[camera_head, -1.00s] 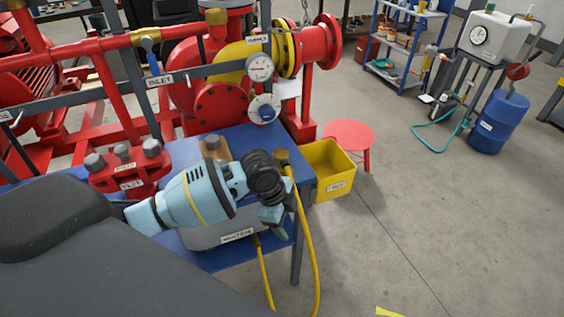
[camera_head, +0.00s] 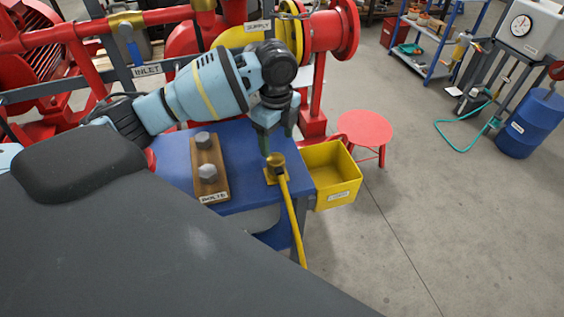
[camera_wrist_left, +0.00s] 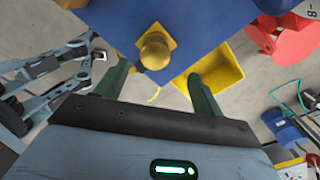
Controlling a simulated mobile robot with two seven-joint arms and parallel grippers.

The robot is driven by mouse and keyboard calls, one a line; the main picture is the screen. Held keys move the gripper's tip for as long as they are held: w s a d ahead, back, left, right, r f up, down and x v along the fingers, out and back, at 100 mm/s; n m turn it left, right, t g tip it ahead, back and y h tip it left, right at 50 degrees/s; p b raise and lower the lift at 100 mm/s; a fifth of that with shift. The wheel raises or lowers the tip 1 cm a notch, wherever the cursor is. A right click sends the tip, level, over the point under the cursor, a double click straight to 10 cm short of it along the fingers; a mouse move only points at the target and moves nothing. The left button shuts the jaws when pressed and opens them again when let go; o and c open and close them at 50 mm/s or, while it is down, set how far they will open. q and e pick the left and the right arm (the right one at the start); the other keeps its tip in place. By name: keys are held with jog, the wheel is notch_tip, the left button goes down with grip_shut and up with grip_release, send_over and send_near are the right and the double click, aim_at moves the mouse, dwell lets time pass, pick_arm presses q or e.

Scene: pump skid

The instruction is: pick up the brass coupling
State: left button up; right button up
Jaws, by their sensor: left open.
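The brass coupling (camera_head: 276,160) is a rounded brass knob on a small square yellow plate at the right end of the blue table (camera_head: 238,150). A yellow hose (camera_head: 293,220) runs down from it over the table edge. My left gripper (camera_head: 277,142) is just above the coupling in the head view, fingers pointing down. In the left wrist view the coupling (camera_wrist_left: 154,50) shows beyond and between the two green fingers (camera_wrist_left: 160,70), which are spread apart with nothing between them. The coupling looks apart from the fingers.
A yellow bin (camera_head: 333,175) hangs at the table's right end, close to the coupling. A wooden block with bolts (camera_head: 208,170) stands to the left on the table. Red pump pipes (camera_head: 110,40) rise behind. A red stool (camera_head: 365,130) stands to the right, with open floor beyond.

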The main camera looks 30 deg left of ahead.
aim_at(277, 159)
pick_arm(q)
jog(key=shift+s+f, duration=0.3)
jog(key=shift+f, duration=1.05)
jog(key=shift+s+d+f, duration=0.1)
jog(key=shift+f, duration=1.2)
jog(key=shift+d+f, duration=0.1)
jog(key=shift+f, duration=1.15)
jog(key=shift+r, duration=0.1)
jog(key=c, duration=1.2)
